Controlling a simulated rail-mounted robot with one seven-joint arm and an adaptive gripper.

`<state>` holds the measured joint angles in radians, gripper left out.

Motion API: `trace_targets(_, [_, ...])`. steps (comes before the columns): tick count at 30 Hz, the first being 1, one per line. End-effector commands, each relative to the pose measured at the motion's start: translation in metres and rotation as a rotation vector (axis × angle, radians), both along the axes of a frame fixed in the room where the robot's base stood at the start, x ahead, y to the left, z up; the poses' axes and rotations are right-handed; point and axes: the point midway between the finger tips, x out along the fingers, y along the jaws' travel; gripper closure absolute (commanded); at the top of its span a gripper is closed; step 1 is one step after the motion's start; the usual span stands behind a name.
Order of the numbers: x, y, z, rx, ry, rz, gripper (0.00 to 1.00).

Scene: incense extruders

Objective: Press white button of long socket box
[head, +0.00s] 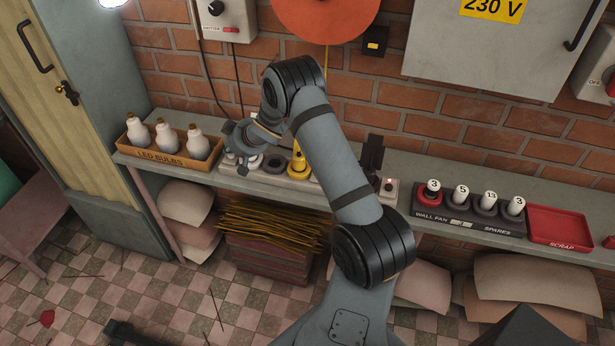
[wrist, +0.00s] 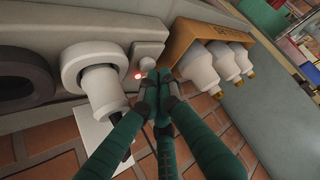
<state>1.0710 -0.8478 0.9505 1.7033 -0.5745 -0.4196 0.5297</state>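The long socket box (head: 310,186) lies on the bench against the brick wall; my arm hides part of it. In the wrist view its pale grey body (wrist: 40,118) carries a dark round socket (wrist: 18,82) and a white ring socket (wrist: 72,66) with a white plug-like piece in it. A pale round button (wrist: 149,52) sits at the box's end, beside a lit red lamp (wrist: 137,76). My gripper (wrist: 159,84) has its fingertips together and seemingly empty, just below the button in the picture. Contact cannot be told. In the head view my gripper (head: 232,145) covers the box's left end.
A LED bulbs tray (head: 172,158) with white bulbs stands close left of my gripper. A yellow socket (head: 298,165) rises from the box.

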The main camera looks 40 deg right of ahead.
Motion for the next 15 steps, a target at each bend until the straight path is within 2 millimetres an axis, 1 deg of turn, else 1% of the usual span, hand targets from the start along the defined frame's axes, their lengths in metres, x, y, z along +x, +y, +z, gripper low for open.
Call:
trace_targets(10, [0.0,0.0,-0.0003,0.0,0.0,0.0,1.0])
trace_targets(15, [-0.0001,0.0004,-0.0058,0.0,0.001,0.0,1.0])
